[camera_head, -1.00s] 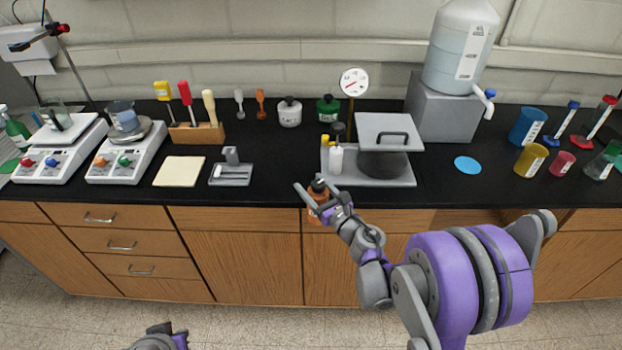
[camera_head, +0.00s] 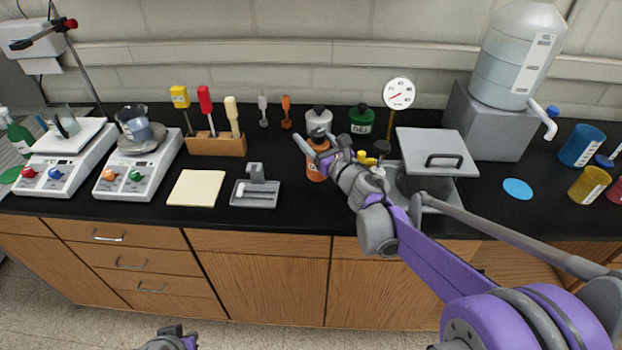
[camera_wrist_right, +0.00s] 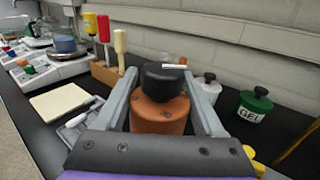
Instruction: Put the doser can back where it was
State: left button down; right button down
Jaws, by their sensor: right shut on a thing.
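The doser can is orange-brown with a black top (camera_head: 317,169). It is upright between the fingers of my right gripper (camera_head: 312,146), which is shut on it. In the right wrist view the can (camera_wrist_right: 158,115) fills the space between the two grey fingers (camera_wrist_right: 165,95). In the head view it appears over the black bench, in front of the white and green cans; I cannot tell whether its base touches the bench. My left gripper (camera_head: 172,338) shows only partly at the bottom edge, and its fingers cannot be made out.
A white can (camera_head: 318,119) and a green GEL can (camera_head: 361,120) stand behind. A grey tray with a small stand (camera_head: 256,190) and a cream pad (camera_head: 197,188) lie to the left. A lidded pot (camera_head: 437,150) stands right. A wooden tool block (camera_head: 216,145) is at back left.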

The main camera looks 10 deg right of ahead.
aim_at(313, 165)
jog(key=f, duration=0.4)
jog(key=shift+s+d+f, duration=0.15)
jog(key=shift+s+f, duration=0.1)
jog(key=shift+f, duration=0.15)
notch_tip(313, 165, down, 4)
jog(key=shift+w+r+b, duration=0.1)
jog(key=shift+w+b, duration=0.05)
jog(key=shift+b, duration=0.25)
pick_arm(q)
jog(key=shift+s+d+f, duration=0.1)
jog(key=shift+s+f, duration=0.3)
jog(key=shift+f, duration=0.2)
pick_arm(e)
jog(key=shift+r, duration=0.1)
jog(key=shift+f, duration=0.25)
pick_arm(q)
jog(key=shift+f, duration=0.1)
pick_arm(e)
grip_release()
jog(key=shift+r, duration=0.1)
